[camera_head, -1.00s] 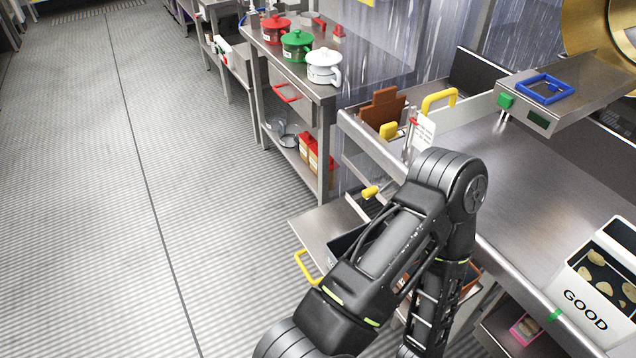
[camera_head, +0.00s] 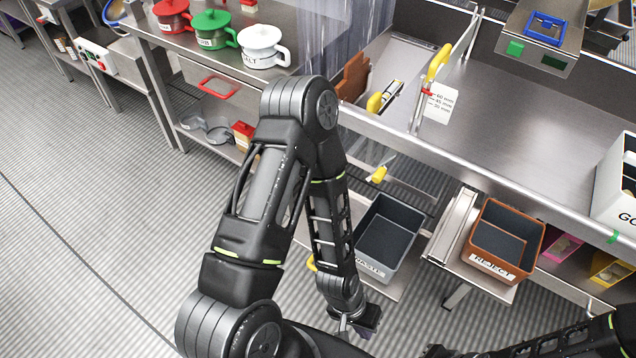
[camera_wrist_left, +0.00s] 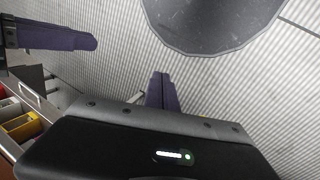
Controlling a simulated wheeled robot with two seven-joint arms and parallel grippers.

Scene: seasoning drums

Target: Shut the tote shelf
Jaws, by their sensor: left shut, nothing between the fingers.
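The tote shelf (camera_head: 408,284) is pulled out below the steel counter. A grey tote (camera_head: 388,240) stands on it, and an orange-brown tote (camera_head: 505,240) stands to the right past a metal rail. A yellow handle (camera_head: 311,263) shows at the shelf's left, mostly hidden by my left arm. My left gripper (camera_head: 352,322) is low in front of the shelf, shut and empty, apart from the grey tote in the picture. Its purple fingers (camera_wrist_left: 162,92) show together in the left wrist view. Another purple finger (camera_wrist_left: 60,38), apparently my right gripper's, shows at the left there; its opening is unclear.
The counter (camera_head: 500,145) overhangs the totes. A yellow-handled lever (camera_head: 379,174) sticks out under its edge. Pink (camera_head: 562,246) and yellow bins (camera_head: 610,270) stand lower right. A side table carries red, green and white pots (camera_head: 262,45). The floor at left is clear.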

